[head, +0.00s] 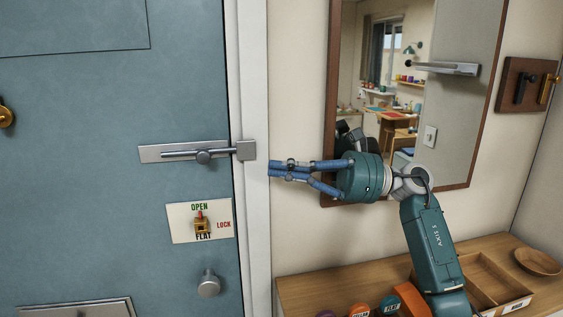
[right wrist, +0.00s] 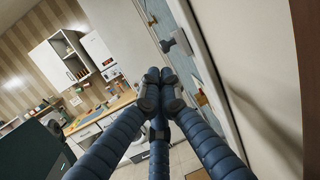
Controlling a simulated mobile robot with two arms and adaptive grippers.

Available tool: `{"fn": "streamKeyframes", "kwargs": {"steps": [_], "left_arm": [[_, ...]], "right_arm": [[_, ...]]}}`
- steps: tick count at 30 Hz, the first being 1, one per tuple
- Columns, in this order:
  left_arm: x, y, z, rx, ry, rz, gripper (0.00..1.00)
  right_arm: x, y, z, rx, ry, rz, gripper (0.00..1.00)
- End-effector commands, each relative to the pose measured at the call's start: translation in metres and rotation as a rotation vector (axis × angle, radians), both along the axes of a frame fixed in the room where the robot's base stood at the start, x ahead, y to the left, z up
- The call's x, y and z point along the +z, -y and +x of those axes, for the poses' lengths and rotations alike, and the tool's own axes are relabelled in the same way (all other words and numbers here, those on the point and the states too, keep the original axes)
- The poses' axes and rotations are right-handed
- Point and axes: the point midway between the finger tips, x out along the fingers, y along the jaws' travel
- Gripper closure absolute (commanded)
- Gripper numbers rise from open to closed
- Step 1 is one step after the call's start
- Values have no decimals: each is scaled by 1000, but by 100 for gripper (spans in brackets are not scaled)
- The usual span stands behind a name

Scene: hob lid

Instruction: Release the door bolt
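The door bolt (head: 176,153) is a grey metal plate with a sliding rod, fixed across the right edge of the teal door (head: 90,110). Its round knob (head: 204,157) sits near the middle of the rod. The rod reaches right to the grey keeper (head: 246,150) on the white door frame. My right gripper (head: 272,171) is just right of the frame and slightly below the keeper, pointing left, apart from the bolt. In the right wrist view its blue fingertips (right wrist: 160,78) meet with nothing seen between them. My left gripper is out of view.
Below the bolt are a dial plate (head: 180,222) marked OPEN, LOCK and FLAT, and a round door knob (head: 209,284). A framed mirror (head: 450,130) hangs behind my right arm. A wooden shelf (head: 300,288) with a tray and coloured round items stands below.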

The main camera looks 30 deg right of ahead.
Motion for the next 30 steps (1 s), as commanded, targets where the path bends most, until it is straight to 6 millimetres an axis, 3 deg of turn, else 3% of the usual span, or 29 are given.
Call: {"fn": "streamKeyframes", "kwargs": {"steps": [1,5,15,30], "left_arm": [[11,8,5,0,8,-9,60],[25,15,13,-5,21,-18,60],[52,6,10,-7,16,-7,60],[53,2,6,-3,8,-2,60]], "right_arm": [[8,-11,4,4,1,4,100],[13,-37,16,4,2,5,100],[19,-86,39,1,0,3,100],[16,-95,44,0,0,1,100]]}}
